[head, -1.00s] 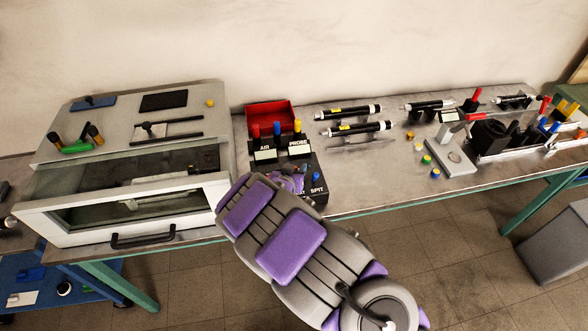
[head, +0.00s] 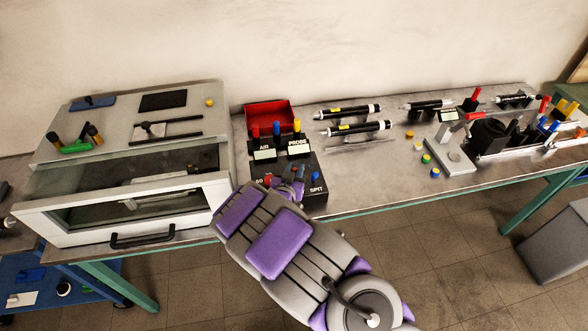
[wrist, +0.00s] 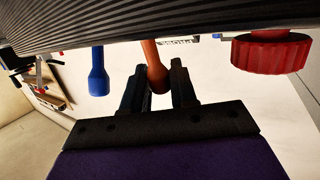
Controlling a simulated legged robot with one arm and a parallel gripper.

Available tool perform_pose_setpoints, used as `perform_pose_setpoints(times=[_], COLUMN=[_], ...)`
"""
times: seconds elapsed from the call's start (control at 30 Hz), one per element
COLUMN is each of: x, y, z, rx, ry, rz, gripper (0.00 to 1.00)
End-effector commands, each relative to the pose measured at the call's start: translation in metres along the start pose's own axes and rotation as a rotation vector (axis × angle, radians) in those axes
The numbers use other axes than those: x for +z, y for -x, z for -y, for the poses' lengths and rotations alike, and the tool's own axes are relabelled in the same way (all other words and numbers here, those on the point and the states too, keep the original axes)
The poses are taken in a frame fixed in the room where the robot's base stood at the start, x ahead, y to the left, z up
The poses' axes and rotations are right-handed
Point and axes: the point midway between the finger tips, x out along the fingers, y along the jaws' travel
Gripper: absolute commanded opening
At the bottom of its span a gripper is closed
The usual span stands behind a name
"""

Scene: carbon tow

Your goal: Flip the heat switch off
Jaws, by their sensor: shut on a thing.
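The black control box (head: 316,172) stands on the bench right of the oven, with levers, knobs and labels AIR, PROBE and SPIT. My gripper (head: 288,176) is over its front part and hides some of it, and I cannot read a heat label. In the wrist view my gripper (wrist: 158,76) has its two black fingers on either side of an orange-red switch lever (wrist: 150,52) and is shut on it. A blue lever (wrist: 98,72) hangs to the left, and a red ribbed knob (wrist: 270,52) is to the right.
The oven (head: 130,160) with its front handle (head: 143,236) is close on the left. A red tray (head: 270,116) sits behind the box. Black cylinders (head: 350,111) and a grey stand (head: 448,150) are to the right. Some bench space right of the box is clear.

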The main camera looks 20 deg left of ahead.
Motion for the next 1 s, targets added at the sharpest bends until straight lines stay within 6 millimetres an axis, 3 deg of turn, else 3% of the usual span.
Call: perform_pose_setpoints(times=[0.3,0.67,0.7,0.9,1.0], x=[0.0033,0.0022,0.0022,0.0015,0.0011], y=[0.0083,0.0091,0.0092,0.0090,0.0090], z=[-0.0031,-0.0038,-0.0038,-0.0041,-0.0045], rx=[-0.016,-0.017,-0.017,-0.016,-0.016], ry=[-0.064,-0.073,-0.072,-0.073,-0.074], rz=[-0.128,-0.145,-0.144,-0.145,-0.146], gripper=[0.00,0.00,0.28,0.46,0.46])
